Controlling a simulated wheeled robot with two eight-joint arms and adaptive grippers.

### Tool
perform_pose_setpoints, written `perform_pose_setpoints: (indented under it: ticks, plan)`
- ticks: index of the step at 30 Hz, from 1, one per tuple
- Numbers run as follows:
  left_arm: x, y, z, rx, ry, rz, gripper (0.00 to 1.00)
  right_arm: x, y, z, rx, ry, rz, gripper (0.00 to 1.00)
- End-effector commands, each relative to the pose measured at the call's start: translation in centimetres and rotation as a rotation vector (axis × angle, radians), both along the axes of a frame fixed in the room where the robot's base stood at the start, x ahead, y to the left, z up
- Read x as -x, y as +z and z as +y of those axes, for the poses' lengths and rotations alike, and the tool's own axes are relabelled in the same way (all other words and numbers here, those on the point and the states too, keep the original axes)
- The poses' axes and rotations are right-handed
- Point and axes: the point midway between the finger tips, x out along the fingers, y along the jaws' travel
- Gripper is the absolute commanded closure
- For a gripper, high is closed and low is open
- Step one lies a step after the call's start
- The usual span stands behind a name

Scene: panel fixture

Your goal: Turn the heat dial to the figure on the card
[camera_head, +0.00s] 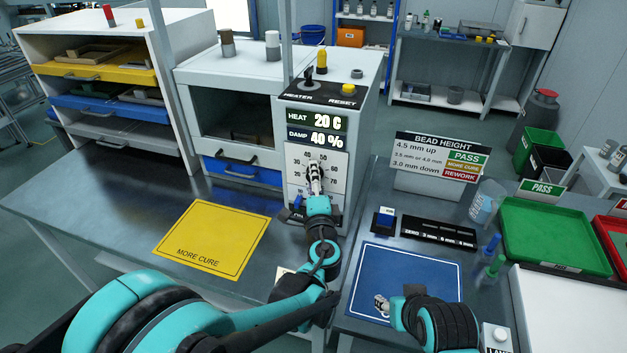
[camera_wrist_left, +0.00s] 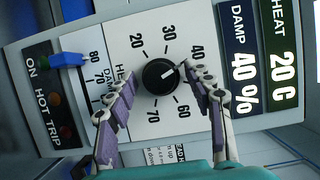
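The heat dial (camera_wrist_left: 160,77) is a round black knob on a white scale plate (camera_head: 330,162). Its white mark points right and slightly up in the wrist view, roughly toward the 40 side; the exact figure is unclear. My left gripper (camera_wrist_left: 166,92) is open, one finger on each side of the dial, with gaps visible; it also shows at the panel in the head view (camera_head: 316,172). The display (camera_head: 317,129) reads HEAT 20 C and DAMP 40 %. My right gripper (camera_head: 381,304) is over the blue mat (camera_head: 430,268).
A blue lever (camera_wrist_left: 66,60) stands beside the dial, near the ON, HOT and TRIP lamps. A yellow MORE CURE mat (camera_head: 212,237) lies left of my left arm. A BEAD HEIGHT sign (camera_head: 438,152) and a green tray (camera_head: 553,235) stand to the right.

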Motion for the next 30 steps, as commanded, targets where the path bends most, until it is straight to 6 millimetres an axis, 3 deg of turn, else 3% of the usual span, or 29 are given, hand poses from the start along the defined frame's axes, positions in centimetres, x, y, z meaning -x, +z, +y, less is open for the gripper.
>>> perform_pose_setpoints:
  ticks: [8,21,30]
  plan:
    - [1.3,-0.1,-0.1,0.001,-0.002,0.001,0.48,0.0,0.0,0.0,0.000,0.000,0.000,0.55]
    - [10.0,-0.1,-0.9,0.000,-0.004,0.001,0.48,0.0,0.0,0.0,0.000,0.000,0.000,0.55]
    - [11.9,-0.1,-1.0,0.000,0.000,0.001,0.48,0.0,0.0,0.0,0.000,0.000,0.000,0.55]
